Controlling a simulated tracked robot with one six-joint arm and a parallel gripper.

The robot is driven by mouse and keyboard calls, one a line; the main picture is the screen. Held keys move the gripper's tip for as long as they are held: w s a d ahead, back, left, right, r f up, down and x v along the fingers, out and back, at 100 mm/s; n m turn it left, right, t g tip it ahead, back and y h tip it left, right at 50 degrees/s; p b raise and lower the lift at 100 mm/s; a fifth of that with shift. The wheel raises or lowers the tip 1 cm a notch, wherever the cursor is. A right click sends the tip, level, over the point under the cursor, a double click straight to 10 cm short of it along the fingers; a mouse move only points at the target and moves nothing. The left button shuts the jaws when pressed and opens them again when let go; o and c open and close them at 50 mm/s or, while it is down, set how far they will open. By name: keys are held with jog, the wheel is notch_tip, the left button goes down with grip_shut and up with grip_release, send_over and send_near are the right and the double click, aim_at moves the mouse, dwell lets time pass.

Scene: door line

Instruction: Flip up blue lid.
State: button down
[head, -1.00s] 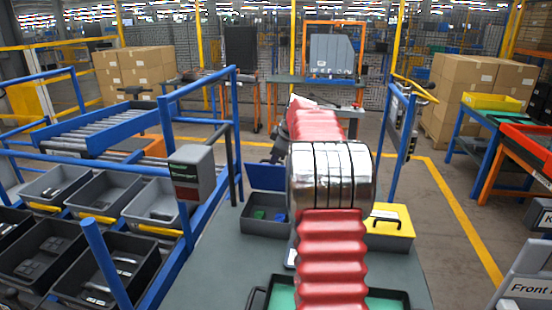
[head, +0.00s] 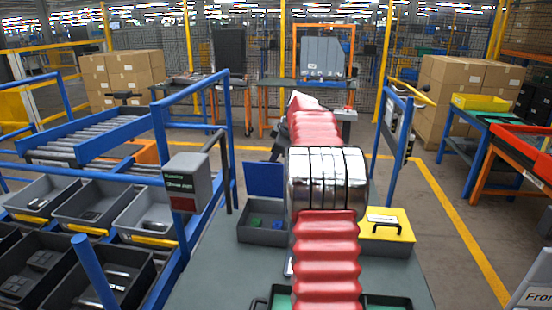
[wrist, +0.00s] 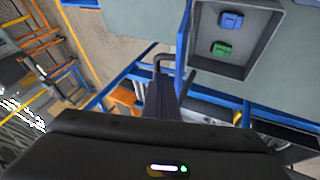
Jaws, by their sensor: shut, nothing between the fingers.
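The blue lid (head: 265,180) stands upright at the back of an open dark grey box (head: 262,235) on the table, left of my arm in the head view. The box holds a green and a blue item; in the wrist view I see these inside the box (wrist: 238,62) at upper right. My gripper is a dark shape (head: 279,142) beyond the lid, partly hidden by my red-sleeved arm. It is shut and empty, apart from the lid.
A box with a closed yellow lid (head: 385,223) and black handle stands right of my arm. A blue rail frame with a grey panel box (head: 187,182) and grey bins are at left. A blue post frame (head: 392,140) stands at right.

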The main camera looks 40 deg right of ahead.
jog(key=d+v, duration=0.1)
jog(key=v, duration=0.8)
jog(key=shift+w+d+r, duration=0.3)
jog(key=shift+d+r, duration=0.1)
